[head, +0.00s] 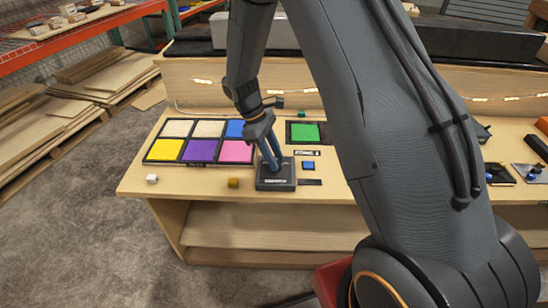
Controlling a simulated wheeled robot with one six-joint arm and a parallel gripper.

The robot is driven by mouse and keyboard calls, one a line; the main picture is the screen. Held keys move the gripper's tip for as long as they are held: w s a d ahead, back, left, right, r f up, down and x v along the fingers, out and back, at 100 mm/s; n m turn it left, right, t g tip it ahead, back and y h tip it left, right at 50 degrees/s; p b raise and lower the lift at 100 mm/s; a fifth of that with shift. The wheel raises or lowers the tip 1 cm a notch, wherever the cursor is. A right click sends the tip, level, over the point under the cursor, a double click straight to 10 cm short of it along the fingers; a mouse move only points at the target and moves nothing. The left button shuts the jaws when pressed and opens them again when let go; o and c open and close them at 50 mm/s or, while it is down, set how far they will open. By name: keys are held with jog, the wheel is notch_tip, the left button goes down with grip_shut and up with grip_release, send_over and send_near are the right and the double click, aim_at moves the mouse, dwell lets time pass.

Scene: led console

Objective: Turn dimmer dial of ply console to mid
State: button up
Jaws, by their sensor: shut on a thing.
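The ply console is a pale plywood bench (215,187) with colored panels and small controls on its top. A small dark box with a light label (275,184) sits near its front edge, right of the panel grid. My gripper (271,163) points down at this box, its blue-grey fingers closed on the dimmer dial on the box's top. The dial itself is mostly hidden by the fingers, so its pointing direction cannot be told.
A grid of colored panels (200,141) lies left of my gripper. A green panel (305,132), a blue button (308,166), a white cube (152,179) and a yellow-brown cube (233,183) are close by. My arm covers the console's middle. Plywood stacks (60,115) stand at left.

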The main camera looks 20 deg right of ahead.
jog(key=shift+w, duration=0.15)
dwell(0.3)
jog(key=o, duration=1)
jog(key=shift+o, duration=0.2)
jog(key=b+v, duration=0.2)
jog(key=v, duration=0.6)
